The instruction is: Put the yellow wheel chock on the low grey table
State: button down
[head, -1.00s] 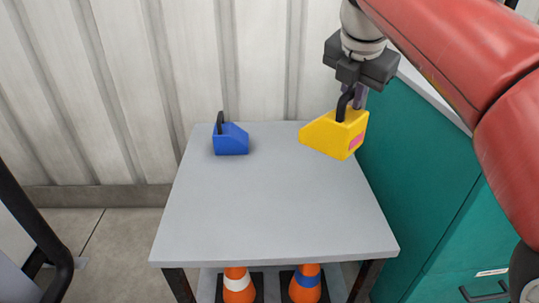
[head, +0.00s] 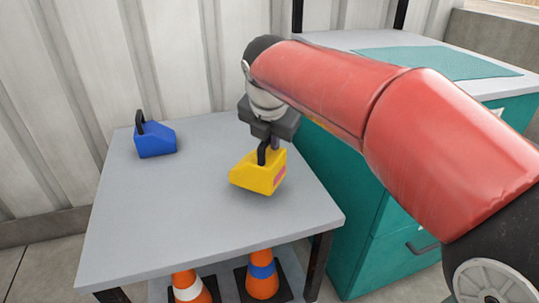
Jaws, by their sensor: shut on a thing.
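The yellow wheel chock (head: 257,173) has a black handle and a pink patch on its right side. It hangs slightly tilted from my gripper (head: 267,146), which is shut on the handle. The chock is over the right part of the grey table (head: 190,209). I cannot tell for sure whether its underside touches the top. The gripper's fingertips are partly hidden behind the handle.
A blue wheel chock (head: 155,141) with a black handle stands at the table's back left. Orange cones (head: 262,277) stand below the tabletop. A teal cabinet (head: 349,205) adjoins on the right, with a teal mat (head: 440,61) on top. The table's front and middle are clear.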

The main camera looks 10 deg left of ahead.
aim_at(270, 154)
notch_tip(270, 154, down, 4)
jog(key=shift+r+b, duration=0.15)
jog(key=shift+b, duration=0.3)
jog(key=c, duration=1.5)
grip_release()
jog(key=shift+o, duration=0.2)
jog(key=shift+r, duration=0.1)
jog(key=p+v, duration=0.2)
jog(key=v, duration=1)
jog(key=shift+p, duration=0.3)
jog(key=shift+d, duration=0.1)
